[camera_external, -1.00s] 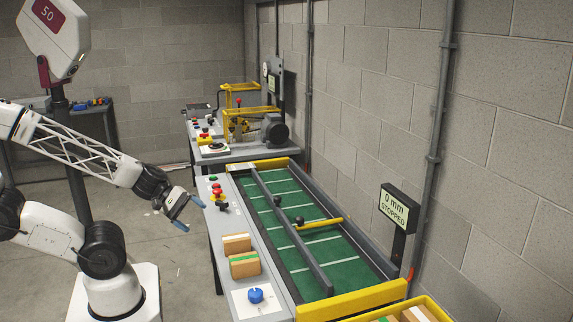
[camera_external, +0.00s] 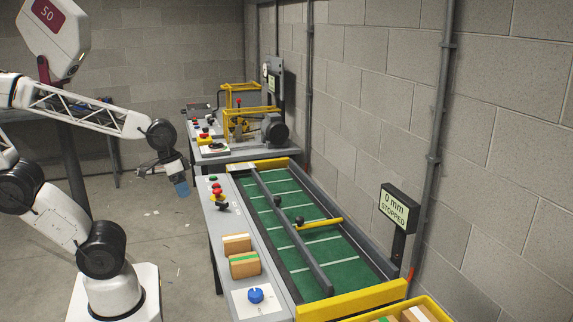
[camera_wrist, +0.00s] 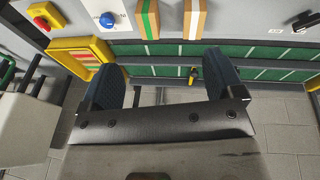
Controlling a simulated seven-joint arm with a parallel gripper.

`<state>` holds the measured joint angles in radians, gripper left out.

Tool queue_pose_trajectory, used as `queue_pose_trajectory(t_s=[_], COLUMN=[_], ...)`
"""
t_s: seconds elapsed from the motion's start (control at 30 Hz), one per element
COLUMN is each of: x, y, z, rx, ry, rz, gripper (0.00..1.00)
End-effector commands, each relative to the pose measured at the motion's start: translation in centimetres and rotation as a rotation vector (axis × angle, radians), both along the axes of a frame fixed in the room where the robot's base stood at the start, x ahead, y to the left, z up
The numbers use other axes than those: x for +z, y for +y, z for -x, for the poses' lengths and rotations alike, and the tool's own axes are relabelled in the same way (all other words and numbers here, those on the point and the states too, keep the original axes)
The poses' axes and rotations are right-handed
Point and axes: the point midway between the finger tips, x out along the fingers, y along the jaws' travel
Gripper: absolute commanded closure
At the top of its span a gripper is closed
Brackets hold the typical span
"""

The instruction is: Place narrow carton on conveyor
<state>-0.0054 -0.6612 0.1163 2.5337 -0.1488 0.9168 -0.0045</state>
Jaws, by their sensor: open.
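Two small cardboard cartons stand side by side on the grey ledge left of the conveyor. The nearer carton (camera_external: 244,266) has a green stripe; the farther carton (camera_external: 236,243) has a pale stripe. I cannot tell which is the narrow one. In the wrist view the green-striped carton (camera_wrist: 147,18) and pale-striped carton (camera_wrist: 194,18) are at the top, beyond my fingers. The conveyor (camera_external: 340,275) has a green belt with white lines, and no carton lies on its visible part. My gripper (camera_external: 181,190) is open and empty, above the floor left of the ledge, apart from both cartons.
A dark rail (camera_external: 290,232) runs along the belt, and a yellow bar (camera_external: 320,223) crosses part of it. A blue knob (camera_external: 256,295) and red button (camera_external: 217,192) sit on the ledge. A display (camera_external: 395,208) reads "0 mm STOPPED". A yellow bin (camera_external: 432,304) holds cartons.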

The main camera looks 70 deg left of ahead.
Motion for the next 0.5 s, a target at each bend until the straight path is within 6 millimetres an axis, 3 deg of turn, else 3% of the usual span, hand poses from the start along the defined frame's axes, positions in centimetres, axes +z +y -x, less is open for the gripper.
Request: queue_pose_trajectory(t_s=[0.2,0.5], x=[1.3,1.4], y=[1.4,1.6], z=[-0.4,-0.4], rx=[-0.083,-0.092], ry=[0.002,0.003], rz=[-0.117,-0.133], gripper=[0.13,0.13])
